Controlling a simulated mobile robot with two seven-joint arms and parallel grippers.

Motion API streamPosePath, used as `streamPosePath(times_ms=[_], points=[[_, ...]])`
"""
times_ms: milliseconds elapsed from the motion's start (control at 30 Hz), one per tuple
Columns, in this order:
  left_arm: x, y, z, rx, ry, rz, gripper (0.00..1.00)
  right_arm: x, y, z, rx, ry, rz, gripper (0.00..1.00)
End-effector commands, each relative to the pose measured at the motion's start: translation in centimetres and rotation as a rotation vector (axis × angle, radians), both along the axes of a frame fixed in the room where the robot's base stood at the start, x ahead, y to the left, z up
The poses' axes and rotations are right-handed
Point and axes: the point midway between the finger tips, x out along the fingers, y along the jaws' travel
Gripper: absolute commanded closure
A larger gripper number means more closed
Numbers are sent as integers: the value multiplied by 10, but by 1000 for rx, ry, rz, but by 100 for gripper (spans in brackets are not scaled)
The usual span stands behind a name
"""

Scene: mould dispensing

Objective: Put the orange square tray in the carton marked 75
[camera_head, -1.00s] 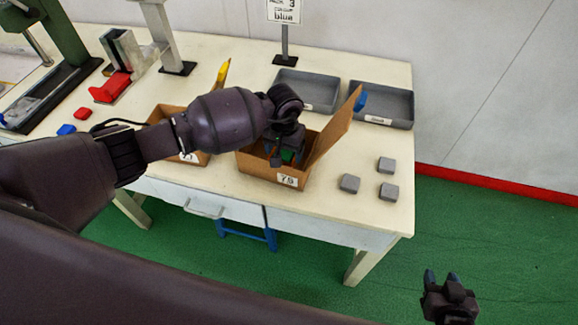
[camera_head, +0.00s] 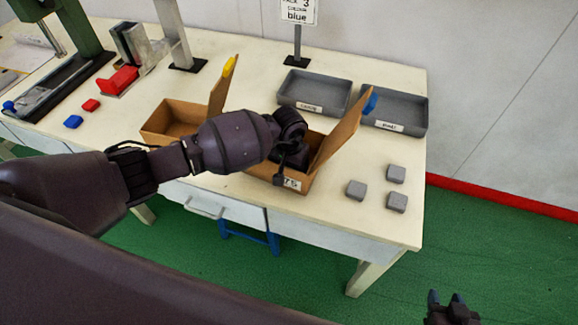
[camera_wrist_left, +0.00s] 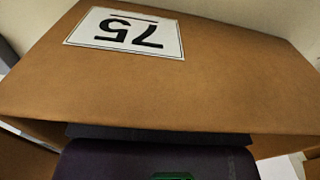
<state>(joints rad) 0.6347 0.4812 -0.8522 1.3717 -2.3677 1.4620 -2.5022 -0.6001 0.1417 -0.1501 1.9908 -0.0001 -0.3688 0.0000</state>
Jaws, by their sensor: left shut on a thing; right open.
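The carton marked 75 (camera_head: 318,168) stands near the table's front edge, with its flap up and a blue tab on it. Its wall and upside-down 75 label (camera_wrist_left: 150,85) fill much of the left wrist view. My left gripper (camera_head: 289,160) reaches down into this carton, and its dark body shows in the left wrist view (camera_wrist_left: 150,162). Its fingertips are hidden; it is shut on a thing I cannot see. No orange square tray is visible in any view. My right gripper (camera_head: 446,299) is open and empty over the floor at lower right.
A second open carton (camera_head: 168,121) with a yellow flap tab stands to the left. Two grey trays (camera_head: 316,92) lie behind. Several grey blocks (camera_head: 356,190) lie to the right. A red holder (camera_head: 118,80) and small red and blue blocks sit at left.

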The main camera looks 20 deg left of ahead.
Motion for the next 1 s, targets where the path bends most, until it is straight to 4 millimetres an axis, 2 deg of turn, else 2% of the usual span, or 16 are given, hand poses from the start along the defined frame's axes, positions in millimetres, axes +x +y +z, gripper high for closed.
streamPosePath(times_ms=[67,100,233,600,767,1000], points=[[0,0,-2,0,-1,-1,55,1,1,-1,1,-3,1,57],[0,0,-3,0,0,-1,21,2,1,-1,1,-5,1,57],[0,0,-2,0,0,-1,1,4,1,1,0,-8,2,57],[0,0,5,0,-1,1,0,2,0,5,0,-5,0,57],[1,1,32,2,-4,-1,0,0,-1,17,0,-4,-2,57],[1,0,79,1,-4,-3,0,0,-1,42,0,-11,-4,57]])
